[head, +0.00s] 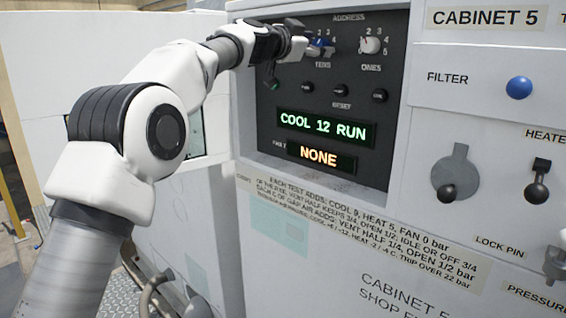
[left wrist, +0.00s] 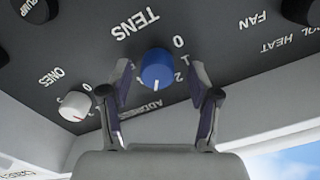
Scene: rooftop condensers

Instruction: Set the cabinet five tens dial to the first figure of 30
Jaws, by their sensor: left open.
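The blue tens dial (left wrist: 157,66) is on the dark panel, upside down in the left wrist view. Its white pointer mark faces down in that view, towards the ADDRESS label. The figures 0, 1 and 2 show on its right; I cannot read the figure at the mark. My left gripper (left wrist: 161,80) is open, with one finger on each side of the dial and gaps visible. In the head view my left gripper (head: 292,48) partly covers the tens dial (head: 318,50). My right gripper is not in view.
The pale ones dial (head: 370,45) is right of the tens dial. Small black buttons (head: 342,89) sit below. Displays read COOL 12 RUN (head: 323,128) and NONE (head: 318,156). A blue filter knob (head: 519,87) and dark levers (head: 446,190) are to the right.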

